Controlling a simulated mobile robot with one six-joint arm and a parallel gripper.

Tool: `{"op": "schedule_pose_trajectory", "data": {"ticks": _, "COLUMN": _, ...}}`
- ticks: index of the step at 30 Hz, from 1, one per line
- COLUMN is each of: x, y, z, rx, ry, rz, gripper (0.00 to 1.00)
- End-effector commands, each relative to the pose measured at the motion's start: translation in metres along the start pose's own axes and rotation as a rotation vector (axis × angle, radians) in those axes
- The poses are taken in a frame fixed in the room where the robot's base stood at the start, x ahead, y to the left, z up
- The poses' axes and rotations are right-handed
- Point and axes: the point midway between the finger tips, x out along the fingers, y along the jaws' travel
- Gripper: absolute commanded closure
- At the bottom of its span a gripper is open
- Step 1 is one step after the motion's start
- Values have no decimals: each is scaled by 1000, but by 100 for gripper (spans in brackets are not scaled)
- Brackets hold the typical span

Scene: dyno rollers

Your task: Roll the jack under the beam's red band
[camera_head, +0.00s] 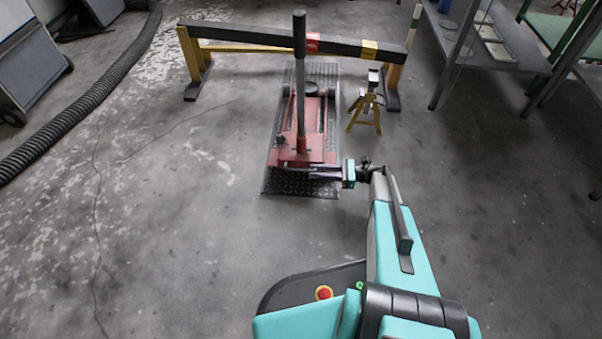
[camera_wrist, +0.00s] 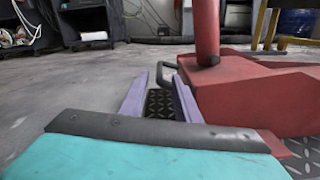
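The red floor jack (camera_head: 300,150) sits on a dark tread plate (camera_head: 272,185), its tall grey handle (camera_head: 300,90) upright. Its red body (camera_wrist: 265,95) fills the right of the wrist view. The dark beam (camera_head: 260,38) lies across yellow supports behind the jack. Its red band (camera_head: 313,42) is just right of the handle's top. My gripper (camera_head: 322,172) is low at the jack's near right end. In the wrist view my gripper (camera_wrist: 162,85) has its purple fingers apart. A dark loop handle (camera_wrist: 167,68) on the jack's side shows at the fingertips; I cannot tell whether they touch it.
A yellow stand (camera_head: 365,108) is right of the plate, below the beam's yellow band (camera_head: 369,49). A ribbed hose (camera_head: 75,105) runs along the left floor. A metal shelf table (camera_head: 480,45) stands at the upper right. The floor left of the plate is clear.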

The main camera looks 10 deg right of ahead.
Motion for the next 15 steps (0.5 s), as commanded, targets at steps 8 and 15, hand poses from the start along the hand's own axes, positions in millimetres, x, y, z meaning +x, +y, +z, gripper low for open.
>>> {"op": "schedule_pose_trajectory", "data": {"ticks": 8, "x": 40, "y": 1, "z": -2, "rx": -1, "ry": 0, "rz": 3, "gripper": 70}}
{"op": "schedule_pose_trajectory", "data": {"ticks": 15, "x": 60, "y": 0, "z": 0, "rx": 0, "ry": 0, "rz": 1, "gripper": 70}}
